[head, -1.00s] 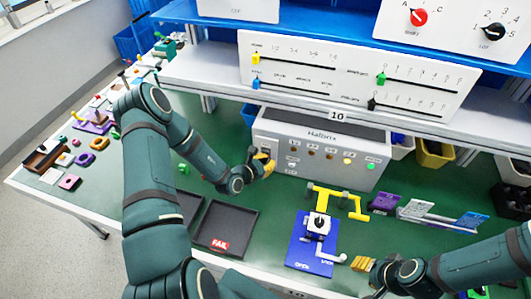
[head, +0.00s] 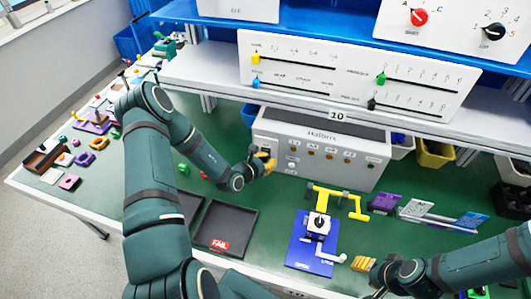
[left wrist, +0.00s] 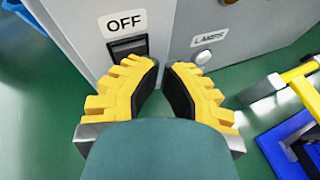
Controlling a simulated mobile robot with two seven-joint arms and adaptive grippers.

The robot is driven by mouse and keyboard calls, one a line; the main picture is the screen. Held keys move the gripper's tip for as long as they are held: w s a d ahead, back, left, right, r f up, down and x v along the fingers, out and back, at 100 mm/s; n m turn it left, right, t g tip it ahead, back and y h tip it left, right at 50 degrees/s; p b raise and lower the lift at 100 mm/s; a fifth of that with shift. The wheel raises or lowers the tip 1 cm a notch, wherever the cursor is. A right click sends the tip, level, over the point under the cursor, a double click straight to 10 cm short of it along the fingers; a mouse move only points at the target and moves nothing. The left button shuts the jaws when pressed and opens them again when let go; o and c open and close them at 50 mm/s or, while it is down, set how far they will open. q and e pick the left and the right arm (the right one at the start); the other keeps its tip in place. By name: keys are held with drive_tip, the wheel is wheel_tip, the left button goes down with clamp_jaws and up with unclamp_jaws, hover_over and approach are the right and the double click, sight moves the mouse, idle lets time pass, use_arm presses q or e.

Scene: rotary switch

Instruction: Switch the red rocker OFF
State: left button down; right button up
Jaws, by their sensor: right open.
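The switch box (head: 325,150) stands on the green bench, with a row of lamps and labels on its front. In the left wrist view, an OFF label (left wrist: 124,22) sits above a dark switch housing (left wrist: 128,47) on the box's left front. No red face of the rocker shows; its lower part is hidden behind my left fingers. My left gripper (left wrist: 162,66) has its yellow fingertips close together just below and right of the housing, holding nothing. In the head view my left gripper (head: 264,163) is at the box's left front. My right gripper (head: 362,264) is open, low at the right.
A blue board with a lever fixture (head: 318,226) lies in front of the box, with a yellow frame (head: 340,198) behind it. A dark FAIL tray (head: 226,226) lies left of it. A shelf with a slider panel (head: 350,75) overhangs the box.

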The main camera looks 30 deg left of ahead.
use_arm(q)
drive_tip(key=shift+s+d+f+p, duration=0.1)
drive_tip(key=shift+s+d+p, duration=0.15)
drive_tip(key=shift+s, duration=0.5)
drive_tip(key=s, duration=0.3)
drive_tip(key=s+d+p, duration=0.1)
drive_tip(key=s, duration=0.1)
drive_tip(key=shift+f, duration=0.35)
idle(0.5)
